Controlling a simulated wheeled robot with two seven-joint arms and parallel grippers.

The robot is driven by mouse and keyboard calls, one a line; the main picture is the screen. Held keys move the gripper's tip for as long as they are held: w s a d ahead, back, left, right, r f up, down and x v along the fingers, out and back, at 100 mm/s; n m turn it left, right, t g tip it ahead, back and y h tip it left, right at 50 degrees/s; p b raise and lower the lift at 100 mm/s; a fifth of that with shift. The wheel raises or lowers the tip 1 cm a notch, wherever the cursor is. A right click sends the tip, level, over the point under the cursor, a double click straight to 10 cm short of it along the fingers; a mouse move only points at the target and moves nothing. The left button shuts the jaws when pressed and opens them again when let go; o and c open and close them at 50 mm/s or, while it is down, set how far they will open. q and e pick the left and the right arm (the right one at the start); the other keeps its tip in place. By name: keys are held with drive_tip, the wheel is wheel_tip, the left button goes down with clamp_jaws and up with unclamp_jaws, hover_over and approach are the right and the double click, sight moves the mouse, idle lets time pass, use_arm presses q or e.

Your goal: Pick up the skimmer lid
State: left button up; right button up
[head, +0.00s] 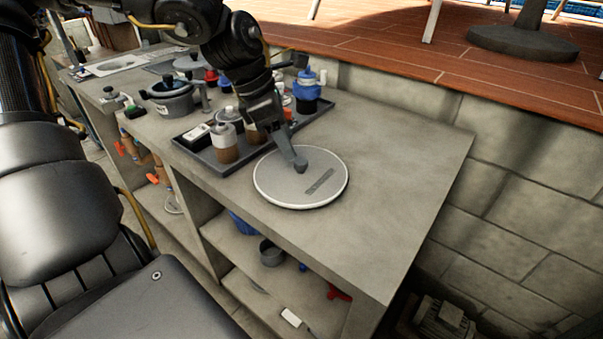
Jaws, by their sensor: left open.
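The skimmer lid (325,187) is a round, light grey disc with a pale rim and a dark slot-like mark. It lies flat on the concrete bench (400,160), close to its front edge. My left gripper (299,165) reaches down from the upper left, with its fingertips over the left middle part of the lid. It is open with nothing seen between its fingers. I cannot tell whether the tips touch the lid. My right gripper is not in view.
A dark tray (317,113) with bottles and jars stands just behind and left of the lid. A grey pot (172,98) stands farther left. The bench right of the lid is bare. A block wall (520,190) and raised wooden deck border the back. Shelves below hold small items.

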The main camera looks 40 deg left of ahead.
sight(299, 160)
use_arm(q)
drive_tip(key=shift+x, duration=0.85)
drive_tip(key=x, duration=0.4)
drive_tip(key=shift+w+f, duration=0.2)
drive_tip(key=shift+f, duration=0.1)
drive_tip(key=shift+c, duration=0.6)
clamp_jaws()
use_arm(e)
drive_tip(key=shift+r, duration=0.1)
use_arm(q)
drive_tip(key=shift+r, duration=0.15)
drive_tip(key=shift+r, duration=0.25)
wheel_tip(299, 160, up, 2)
drive_tip(key=shift+r, duration=0.15)
drive_tip(key=s+a+r+p, duration=0.1)
drive_tip(key=s+a+r, duration=0.8)
drive_tip(key=a+r, duration=0.1)
drive_tip(key=shift+a, duration=0.35)
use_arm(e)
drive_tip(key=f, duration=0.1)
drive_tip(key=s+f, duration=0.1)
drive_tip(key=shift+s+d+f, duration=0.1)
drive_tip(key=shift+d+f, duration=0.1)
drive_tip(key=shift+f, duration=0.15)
